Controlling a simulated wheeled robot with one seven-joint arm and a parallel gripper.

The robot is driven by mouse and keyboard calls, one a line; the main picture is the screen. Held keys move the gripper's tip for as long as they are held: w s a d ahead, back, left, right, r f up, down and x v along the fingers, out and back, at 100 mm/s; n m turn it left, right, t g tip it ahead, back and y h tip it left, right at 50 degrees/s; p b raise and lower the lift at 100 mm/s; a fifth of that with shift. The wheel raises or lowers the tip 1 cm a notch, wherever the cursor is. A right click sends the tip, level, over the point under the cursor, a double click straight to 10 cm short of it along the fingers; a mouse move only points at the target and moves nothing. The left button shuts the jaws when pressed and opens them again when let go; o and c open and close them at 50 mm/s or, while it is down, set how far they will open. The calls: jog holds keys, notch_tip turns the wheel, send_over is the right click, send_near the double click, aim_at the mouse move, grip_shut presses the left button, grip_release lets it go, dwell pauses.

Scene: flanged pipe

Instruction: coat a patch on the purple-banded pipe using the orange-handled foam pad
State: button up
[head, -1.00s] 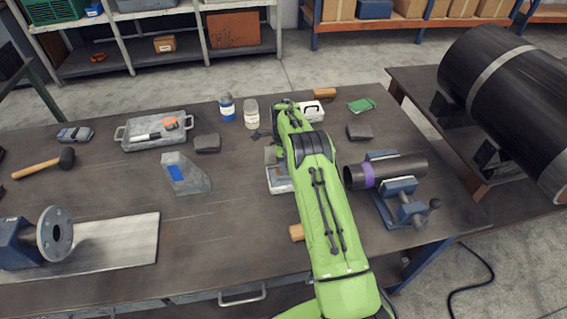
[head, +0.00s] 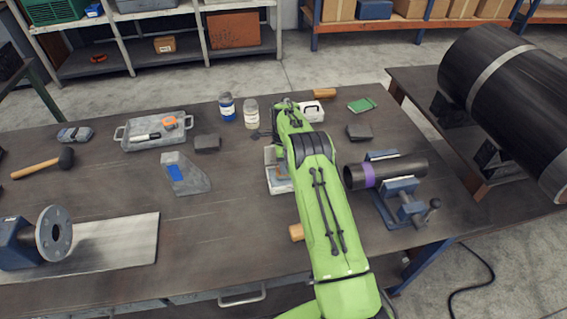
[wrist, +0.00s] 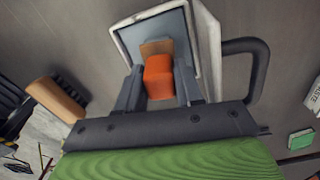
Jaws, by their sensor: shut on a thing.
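The purple-banded pipe (head: 405,168) is a dark tube lying in a blue-grey vise (head: 402,190) at the right of the table in the head view. Its purple band (head: 368,175) is near the open left end. My gripper (wrist: 158,82) shows in the wrist view, its fingers closed on the orange handle (wrist: 159,76) of the foam pad. A tan part of the pad shows beyond the handle. The pad is over a light-rimmed tray with a blue-grey inside (wrist: 126,37); I cannot tell whether it touches. In the head view my arm hides the gripper and pad.
A wooden-handled brush (wrist: 56,99) and a green pad (wrist: 301,139) lie nearby in the wrist view. Two jars, one with a blue label (head: 227,107), stand behind the tray. The front middle table is mostly clear.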

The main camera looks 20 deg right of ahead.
jog(key=shift+r+p, duration=2)
jog(key=shift+r, duration=1.55)
jog(key=shift+f, duration=0.15)
